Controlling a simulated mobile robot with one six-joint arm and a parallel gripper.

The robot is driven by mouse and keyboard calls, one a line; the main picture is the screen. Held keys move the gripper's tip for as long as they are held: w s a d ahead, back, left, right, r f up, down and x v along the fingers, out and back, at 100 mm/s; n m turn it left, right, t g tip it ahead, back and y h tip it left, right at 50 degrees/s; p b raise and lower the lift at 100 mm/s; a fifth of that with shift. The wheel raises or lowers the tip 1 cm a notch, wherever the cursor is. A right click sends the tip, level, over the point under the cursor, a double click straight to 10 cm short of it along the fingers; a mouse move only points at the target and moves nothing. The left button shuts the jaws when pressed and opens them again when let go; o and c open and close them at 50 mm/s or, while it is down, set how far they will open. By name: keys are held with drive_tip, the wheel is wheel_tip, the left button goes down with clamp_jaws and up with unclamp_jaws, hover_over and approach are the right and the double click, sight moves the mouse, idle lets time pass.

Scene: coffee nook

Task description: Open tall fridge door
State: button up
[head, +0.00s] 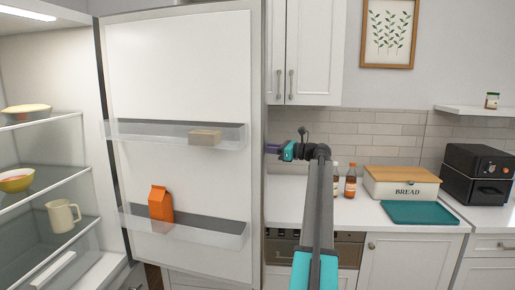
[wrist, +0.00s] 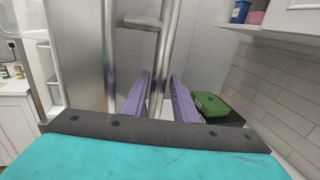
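The tall fridge door (head: 178,65) stands wide open in the head view, its inner face with two door bins toward me. The fridge interior with its shelves (head: 40,180) shows at the left. My gripper (head: 272,149) is at the door's right edge, its tips partly hidden there. In the wrist view the steel outer side of the door (wrist: 75,50) carries a vertical bar handle (wrist: 166,40). My gripper's two purple fingers (wrist: 161,78) are apart, with the handle bar running between them. I cannot tell whether either finger touches it.
An orange carton (head: 160,204) and a small box (head: 205,137) sit in the door bins. Bowls and a pitcher (head: 62,216) stand on the fridge shelves. Right of the door, the counter holds bottles, a bread box (head: 401,187), a teal tray (head: 421,213) and a black oven (head: 478,174).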

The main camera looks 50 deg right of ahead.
drive_tip(key=shift+o, duration=0.8)
drive_tip(key=shift+s, duration=0.1)
drive_tip(key=b+v, duration=0.3)
drive_tip(key=v, duration=1)
drive_tip(key=shift+s+r, duration=0.1)
drive_tip(key=shift+s, duration=0.05)
